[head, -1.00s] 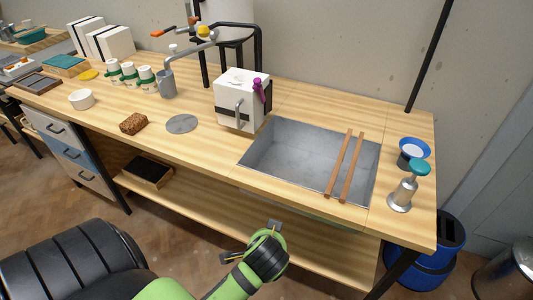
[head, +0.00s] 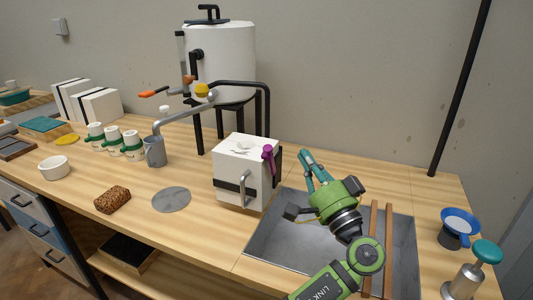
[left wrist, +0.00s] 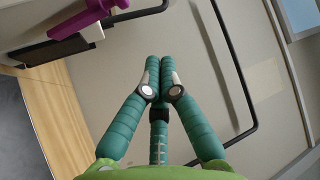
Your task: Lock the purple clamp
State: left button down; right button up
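The purple clamp (head: 267,155) sits at the upper right front edge of a white box-shaped mould (head: 240,160). Its handle stands nearly upright, and I cannot tell if it is locked. In the left wrist view the purple clamp (left wrist: 80,20) shows at the upper left, cut by the frame edge. My left gripper (head: 304,155) is just right of the clamp, above the sink, and apart from it. In the left wrist view the teal fingers of the left gripper (left wrist: 159,62) are together with nothing between them. My right gripper is out of view.
The metal sink (head: 265,245) with two wooden slats (head: 374,222) lies below my left arm. A large white tank (head: 222,60) and black pipe stand behind the mould. A blue-rimmed cup (head: 458,230) and teal-topped pump (head: 475,270) are at the right.

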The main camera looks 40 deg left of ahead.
pick_arm(q)
jog(key=f, duration=0.1)
notch_tip(320, 180, up, 5)
jog(key=p, duration=0.3)
send_over(269, 160)
jog(key=w+d, duration=0.1)
jog(key=w, duration=0.4)
jog(key=s+f, duration=0.1)
jog(key=s, duration=0.1)
jog(key=s+d+f+p, duration=0.1)
jog(key=s+f, duration=0.1)
jog(key=shift+f, duration=0.1)
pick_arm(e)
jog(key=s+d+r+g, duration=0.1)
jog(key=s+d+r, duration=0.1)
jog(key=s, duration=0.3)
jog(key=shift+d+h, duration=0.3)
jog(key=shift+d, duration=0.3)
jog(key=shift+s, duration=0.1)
